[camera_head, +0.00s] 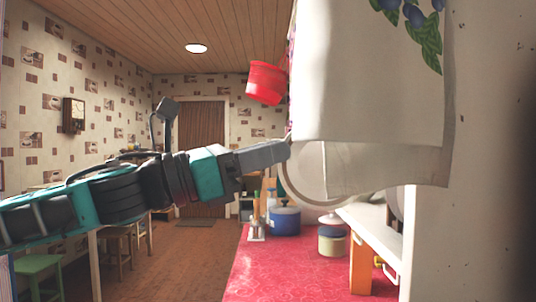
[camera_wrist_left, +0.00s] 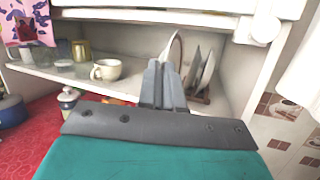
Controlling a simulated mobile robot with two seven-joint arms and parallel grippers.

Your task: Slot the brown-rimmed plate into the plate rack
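The brown-rimmed plate (camera_head: 305,178) stands on edge in the head view, its right part hidden behind a hanging white cloth. My left gripper (camera_head: 286,151) is shut on the plate's left edge and holds it above the red counter. In the left wrist view the plate (camera_wrist_left: 174,44) shows nearly edge-on beyond the fingertips of my left gripper (camera_wrist_left: 164,68). The plate rack (camera_wrist_left: 202,98) is a small brown rack on the shelf, just right of and beyond the fingers, with plates (camera_wrist_left: 207,70) standing in it. My right gripper is not in view.
A white shelf (camera_wrist_left: 50,73) holds a cup (camera_wrist_left: 105,69) and jars. A blue pot (camera_head: 285,221) and a lidded canister (camera_head: 331,240) stand on the red counter (camera_head: 275,270). The white cloth (camera_head: 370,90) hangs close in front. A red pot (camera_head: 266,82) hangs above.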

